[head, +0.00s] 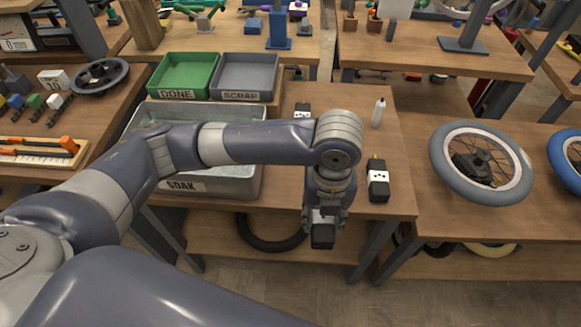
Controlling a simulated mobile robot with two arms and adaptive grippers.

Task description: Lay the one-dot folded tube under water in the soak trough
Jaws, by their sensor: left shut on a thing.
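My left gripper (322,218) points down at the table's front edge, right of the soak trough. It is shut on a black block-like folded tube (322,237); no dots show on the side facing me. The grey metal soak trough (228,188), labelled SOAK, stands on the table, its middle hidden behind my left arm. Another black folded tube (378,186) with a white dotted label stands to the right of the gripper. A third dark folded tube (302,109) with a white label is farther back, partly hidden by the arm. My right gripper is not in view.
A green DONE bin (183,94) and a grey SCRAP bin (245,96) stand behind the trough. A white bottle (378,112) stands at the back right. A spoked wheel (437,160) is on the right bench. A black tyre (262,243) lies on the shelf below.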

